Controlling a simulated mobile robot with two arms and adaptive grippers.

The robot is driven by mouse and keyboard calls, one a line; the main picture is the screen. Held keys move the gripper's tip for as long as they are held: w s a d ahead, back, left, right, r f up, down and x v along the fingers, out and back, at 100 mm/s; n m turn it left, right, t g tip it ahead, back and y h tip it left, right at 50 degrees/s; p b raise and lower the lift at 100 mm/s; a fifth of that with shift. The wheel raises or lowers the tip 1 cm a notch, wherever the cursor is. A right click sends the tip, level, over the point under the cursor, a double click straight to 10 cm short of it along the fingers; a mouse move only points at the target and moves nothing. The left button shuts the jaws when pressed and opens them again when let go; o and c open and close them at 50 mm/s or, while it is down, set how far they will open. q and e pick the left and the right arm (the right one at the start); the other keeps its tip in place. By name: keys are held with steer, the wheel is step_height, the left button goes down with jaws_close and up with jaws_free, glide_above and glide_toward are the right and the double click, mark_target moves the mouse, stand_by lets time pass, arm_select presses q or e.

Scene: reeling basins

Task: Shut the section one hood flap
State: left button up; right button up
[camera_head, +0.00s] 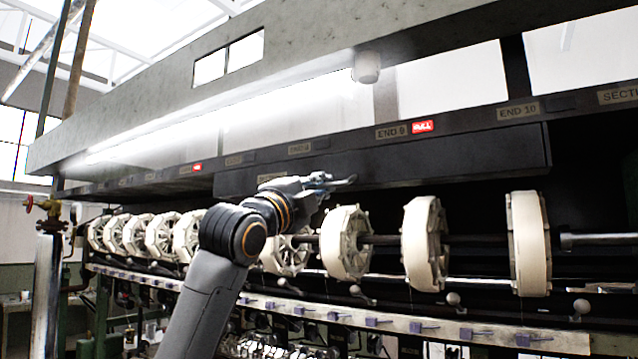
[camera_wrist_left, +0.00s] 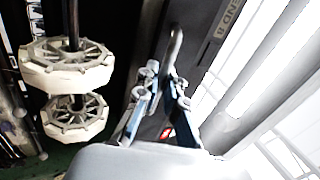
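A long dark panel (camera_head: 470,163), which looks like the hood flap, hangs below the label rail in the head view. Its right end stands clear of the dark space behind; its exact angle is hard to tell. My left gripper (camera_head: 345,182) is at the panel's lower edge, above the white reels. Whether it touches the panel cannot be told. My right gripper is not in view.
White reels (camera_head: 425,243) sit on a shaft just below and right of my left gripper. More reels (camera_head: 160,236) line the left. Knobs and a pale rail (camera_head: 400,325) run below. A red sign (camera_head: 422,127) sits on the label rail. A lamp (camera_head: 366,66) hangs above.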

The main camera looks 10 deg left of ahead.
arm_select(q)
steer(key=o, duration=0.3)
steer(key=shift+w+f, duration=0.1)
steer(key=shift+f, duration=0.05)
steer(key=shift+o, duration=0.2)
steer(key=shift+w+d, duration=0.15)
steer(key=shift+w, duration=0.05)
steer(key=b+v, duration=0.9)
steer(key=v, duration=0.5)
steer(key=shift+s, duration=0.2)
